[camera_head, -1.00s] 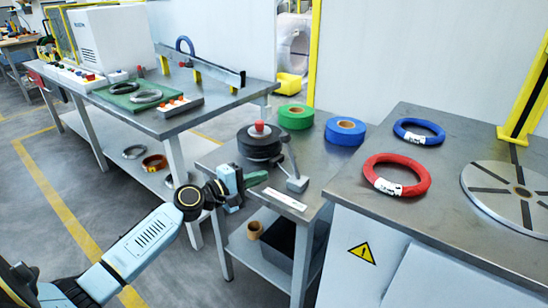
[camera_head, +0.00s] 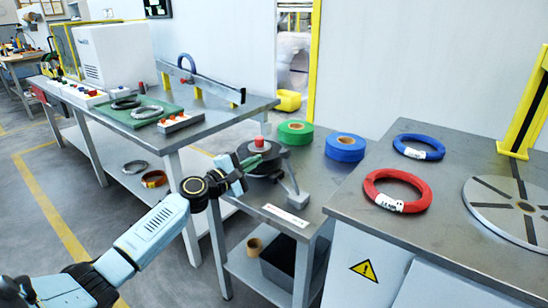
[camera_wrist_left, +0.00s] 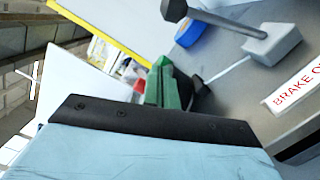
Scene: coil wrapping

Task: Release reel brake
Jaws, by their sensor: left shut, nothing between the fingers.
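A black reel (camera_head: 262,166) with a red knob (camera_head: 259,142) on top stands on the small grey side table. A brake lever (camera_head: 287,178) rises from a grey block (camera_head: 296,200) at the reel's right front. In the left wrist view the lever (camera_wrist_left: 222,20) has a dark round end and its block (camera_wrist_left: 273,43) sits near a white label (camera_wrist_left: 295,88) reading "BRAKE O…", cut off by the edge. My left gripper (camera_head: 247,164) is shut and empty, at the reel's left side and partly in front of it. Its green fingers (camera_wrist_left: 168,88) show in the wrist view, apart from the lever.
A green tape roll (camera_head: 295,132) and a blue tape roll (camera_head: 345,147) lie behind the reel. A red coil (camera_head: 397,190) and a blue coil (camera_head: 418,147) lie on the right bench. A long bench (camera_head: 190,128) stands at the left.

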